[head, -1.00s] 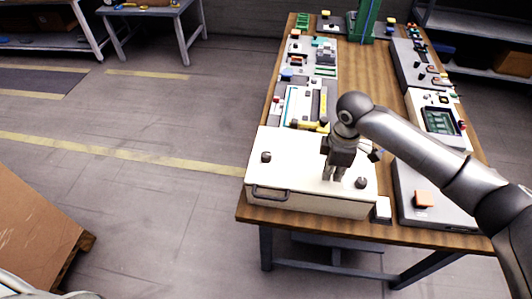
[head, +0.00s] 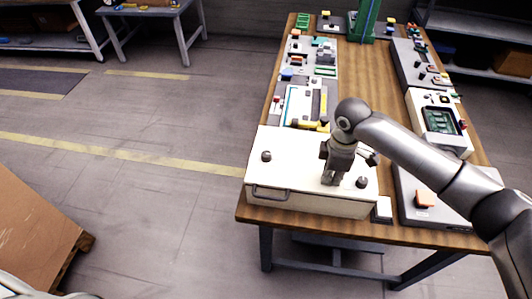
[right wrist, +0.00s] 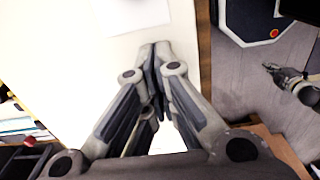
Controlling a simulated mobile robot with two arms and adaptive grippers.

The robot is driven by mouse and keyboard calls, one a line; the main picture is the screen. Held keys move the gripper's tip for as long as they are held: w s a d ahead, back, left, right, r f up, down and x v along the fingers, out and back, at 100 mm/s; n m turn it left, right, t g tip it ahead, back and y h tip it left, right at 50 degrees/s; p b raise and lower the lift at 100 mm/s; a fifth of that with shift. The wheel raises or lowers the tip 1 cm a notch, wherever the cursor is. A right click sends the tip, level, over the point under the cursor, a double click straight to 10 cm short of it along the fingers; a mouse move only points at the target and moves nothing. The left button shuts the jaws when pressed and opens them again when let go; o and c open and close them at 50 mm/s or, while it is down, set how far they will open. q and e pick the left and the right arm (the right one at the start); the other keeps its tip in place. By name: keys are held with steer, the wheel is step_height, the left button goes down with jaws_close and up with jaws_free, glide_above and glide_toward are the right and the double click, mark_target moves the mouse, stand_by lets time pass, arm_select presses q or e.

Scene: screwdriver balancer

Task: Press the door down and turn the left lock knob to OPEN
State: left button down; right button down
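The door is the white lid of a box (head: 300,160) at the near end of the bench and looks closed in the head view. A dark left lock knob (head: 266,156) and right lock knob (head: 361,182) stand on it. My right gripper (head: 328,183) points down at the lid between the knobs, closer to the right one. Its fingertips meet in the right wrist view (right wrist: 155,48), with nothing visible between them. Contact with the lid is unclear. A grey pincer-like part (right wrist: 285,80), apparently my left gripper, shows away from the bench; its state is unclear.
A handle (head: 270,193) is on the box's front. A yellow-handled tool (head: 311,125) lies behind the box. A grey panel with an orange button (head: 424,199) stands to the right. Floor left of the bench is open, apart from a brown carton (head: 35,230).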

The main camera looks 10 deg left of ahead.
arm_select(q)
steer(key=shift+r+p, duration=0.3)
steer(key=shift+p, duration=0.05)
stand_by(0.8)
steer(key=c, duration=2.2)
jaws_free()
